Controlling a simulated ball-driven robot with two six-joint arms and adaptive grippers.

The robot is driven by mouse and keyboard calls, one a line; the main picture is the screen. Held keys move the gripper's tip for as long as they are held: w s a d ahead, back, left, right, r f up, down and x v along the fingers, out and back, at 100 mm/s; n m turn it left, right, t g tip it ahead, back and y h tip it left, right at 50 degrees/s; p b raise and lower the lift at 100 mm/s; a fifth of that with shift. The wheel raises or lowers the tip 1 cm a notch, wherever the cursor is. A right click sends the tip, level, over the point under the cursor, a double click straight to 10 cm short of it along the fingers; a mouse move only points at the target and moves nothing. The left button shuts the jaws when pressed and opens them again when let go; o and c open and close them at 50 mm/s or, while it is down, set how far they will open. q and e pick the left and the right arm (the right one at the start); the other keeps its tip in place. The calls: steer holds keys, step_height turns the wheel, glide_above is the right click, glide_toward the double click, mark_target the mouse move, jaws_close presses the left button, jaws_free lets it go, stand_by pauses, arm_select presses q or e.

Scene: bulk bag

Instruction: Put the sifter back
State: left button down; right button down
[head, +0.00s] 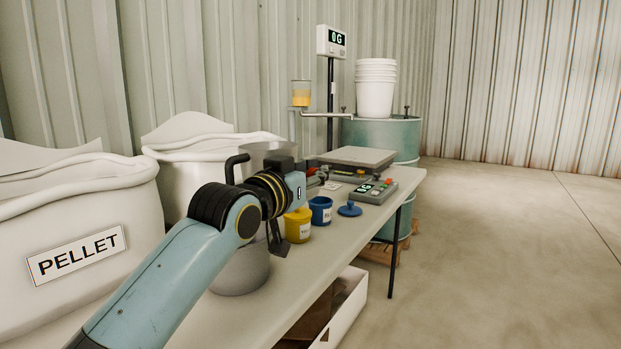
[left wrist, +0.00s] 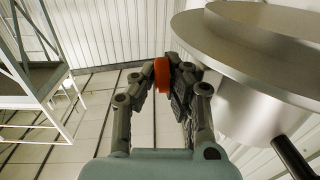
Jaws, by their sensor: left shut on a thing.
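My left gripper (left wrist: 165,85) is shut on a small orange-red rounded piece (left wrist: 161,76). I cannot tell whether this piece is the sifter or a part of it. A large grey metal vessel with a wide flat rim (left wrist: 262,45) stands close on the right in the left wrist view, with a black rod at lower right. In the head view a grey metal cylinder (head: 268,149) shows just behind my left wrist, beside a black bent handle (head: 236,163). My left gripper's fingers are mostly hidden there. My right gripper is in neither view.
The long table (head: 310,270) holds a yellow cup (head: 298,227), a blue cup (head: 320,211), a blue lid (head: 349,209) and a scale platform (head: 362,156). A white bag marked PELLET (head: 75,225) stands at left. White buckets (head: 375,90) sit on a teal drum (head: 385,135). The floor at right is clear.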

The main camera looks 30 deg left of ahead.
arm_select(q)
steer(key=a+f, duration=0.1)
steer(key=a, duration=0.1)
steer(key=s+a+f, duration=0.1)
steer(key=a+f, duration=0.1)
steer(key=a, duration=0.1)
steer(key=a+f, duration=0.2)
steer(key=a, duration=0.1)
steer(key=shift+s+a, duration=0.15)
steer(key=shift+s, duration=0.2)
steer(key=shift+s+a+f+b, duration=0.1)
steer(key=shift+a+f+b, duration=0.15)
steer(key=shift+f, duration=0.8)
steer(key=shift+s+a+f+b, duration=0.1)
steer(key=shift+f+b, duration=0.15)
steer(key=shift+f, duration=0.75)
steer(key=c, duration=1.4)
jaws_free()
steer(key=shift+c, duration=0.2)
steer(key=s+b, duration=0.2)
steer(key=s, duration=0.8)
steer(key=shift+s+d+f+b, duration=0.2)
steer(key=shift+s+f+b, duration=0.15)
